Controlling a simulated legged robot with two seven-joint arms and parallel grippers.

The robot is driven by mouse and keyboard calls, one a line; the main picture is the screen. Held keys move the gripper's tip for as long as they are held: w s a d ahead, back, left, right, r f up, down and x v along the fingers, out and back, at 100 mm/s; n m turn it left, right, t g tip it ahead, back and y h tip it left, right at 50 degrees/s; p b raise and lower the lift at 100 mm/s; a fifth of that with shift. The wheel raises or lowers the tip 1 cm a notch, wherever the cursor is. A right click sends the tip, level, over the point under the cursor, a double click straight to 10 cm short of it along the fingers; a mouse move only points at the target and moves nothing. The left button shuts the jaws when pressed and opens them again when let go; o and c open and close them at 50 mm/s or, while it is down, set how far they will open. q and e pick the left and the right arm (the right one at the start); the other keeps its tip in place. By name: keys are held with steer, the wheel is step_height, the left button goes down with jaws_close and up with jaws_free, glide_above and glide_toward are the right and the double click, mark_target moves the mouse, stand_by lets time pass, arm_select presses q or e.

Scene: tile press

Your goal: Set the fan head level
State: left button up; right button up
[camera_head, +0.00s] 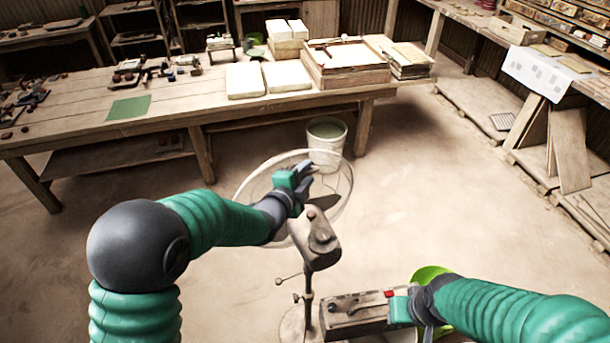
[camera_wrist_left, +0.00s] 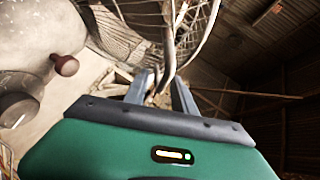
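The fan stands on the floor in front of me in the head view. Its round wire cage (camera_head: 345,203) faces away from me, and its grey motor housing (camera_head: 316,240) sits on a thin post (camera_head: 309,287). The head looks tilted, but I cannot tell the exact angle. My left gripper (camera_head: 306,172) is at the cage, partly covering it. In the left wrist view its fingers (camera_wrist_left: 160,92) are apart, with cage wires (camera_wrist_left: 168,50) close to and between them. My right gripper (camera_head: 391,306) is low beside the fan's control box (camera_head: 355,322); its fingers are not clear.
A long wooden workbench (camera_head: 170,118) with tiles, trays and tools stands behind the fan. A bucket (camera_head: 327,142) is on the floor just beyond the cage. A bright green rounded thing (camera_head: 428,273) lies behind my right gripper.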

arm_select(q)
steer(key=b+v, duration=0.2)
steer(key=v, duration=1.4)
steer(key=shift+s+a+b, duration=0.2)
steer(key=shift+s+b, duration=0.05)
steer(key=shift+b, duration=0.15)
steer(key=shift+r, duration=0.1)
steer(key=s+a+f+n+g+y, duration=0.45)
steer(key=a+f+n, duration=0.25)
steer(key=f+n, duration=0.25)
steer(key=s+a+f+n+g, duration=0.4)
steer(key=s+f+n+g, duration=0.3)
steer(key=s, duration=0.5)
steer(key=shift+f+n, duration=0.75)
steer(key=shift+n, duration=0.4)
steer(key=shift+s+y, duration=0.1)
steer(key=shift+y, duration=0.15)
